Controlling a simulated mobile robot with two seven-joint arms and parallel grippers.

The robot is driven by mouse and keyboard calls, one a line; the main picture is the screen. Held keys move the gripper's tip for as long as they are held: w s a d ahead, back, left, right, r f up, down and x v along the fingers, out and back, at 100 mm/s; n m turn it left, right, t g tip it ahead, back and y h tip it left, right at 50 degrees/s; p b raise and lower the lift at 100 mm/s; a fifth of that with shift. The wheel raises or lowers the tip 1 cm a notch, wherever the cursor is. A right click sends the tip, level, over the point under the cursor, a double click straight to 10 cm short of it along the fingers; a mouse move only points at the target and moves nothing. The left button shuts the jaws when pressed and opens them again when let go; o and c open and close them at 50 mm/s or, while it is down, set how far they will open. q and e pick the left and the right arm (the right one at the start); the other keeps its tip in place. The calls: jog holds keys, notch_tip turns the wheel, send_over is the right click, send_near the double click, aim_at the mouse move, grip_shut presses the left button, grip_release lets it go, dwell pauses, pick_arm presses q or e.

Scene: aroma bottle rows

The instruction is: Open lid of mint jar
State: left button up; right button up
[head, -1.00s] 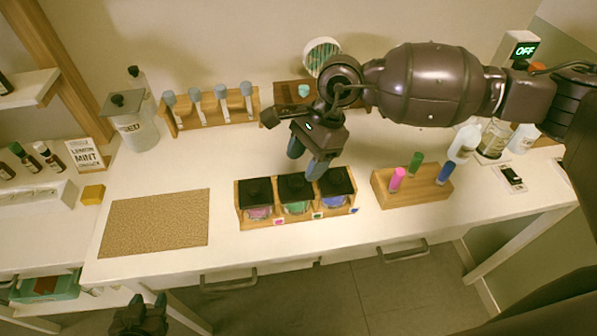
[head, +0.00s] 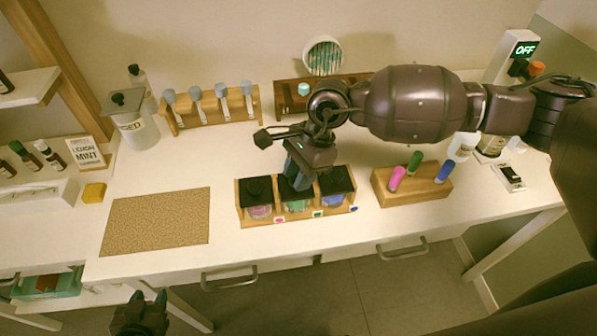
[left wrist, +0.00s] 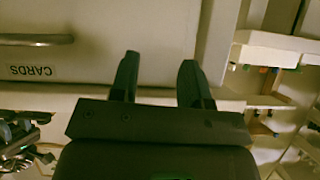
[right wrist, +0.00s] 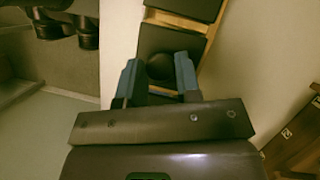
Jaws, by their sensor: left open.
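Three jars with black lids stand in a wooden rack (head: 282,219): one with pink contents (head: 260,211), one green (head: 297,206) in the middle, one blue (head: 334,201). Their small labels are unreadable, so I cannot tell for sure which is mint. My right gripper (head: 297,181) is over the middle jar, pointing down, and hides much of its lid. In the right wrist view its open fingers (right wrist: 159,75) stand on either side of a black lid knob (right wrist: 160,66); firm contact is not visible. My left gripper (head: 148,298) is open and empty, low before the table (left wrist: 160,80).
A cork mat (head: 155,222) lies left of the rack. A wooden block with coloured vials (head: 411,186) stands to the right. Behind are a spoon rack (head: 212,117), a seed jar (head: 134,125) and a cup of green-striped sticks (head: 324,57). The front table strip is clear.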

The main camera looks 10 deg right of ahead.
grip_shut()
pick_arm(q)
jog(key=shift+f, duration=0.1)
pick_arm(e)
jog(key=shift+w+r+g+b, duration=0.1)
jog(key=shift+w+g+b, duration=0.4)
jog(key=shift+g+b, duration=0.55)
jog(key=g+b, duration=0.1)
jog(key=b, duration=0.1)
jog(key=w+m+g+b, duration=0.1)
jog(key=g, duration=0.1)
jog(key=shift+w+r+b, duration=0.25)
jog(key=shift+r+b, duration=0.05)
jog(key=shift+b, duration=0.1)
jog(key=shift+w+r+g+y+b, duration=0.25)
jog(key=shift+w+g+y+b, duration=0.1)
jog(key=shift+g+b, duration=0.4)
pick_arm(q)
notch_tip(320, 180, down, 8)
jog(key=shift+s+g, duration=0.3)
jog(key=shift+s, duration=0.05)
pick_arm(e)
jog(key=shift+r, duration=0.15)
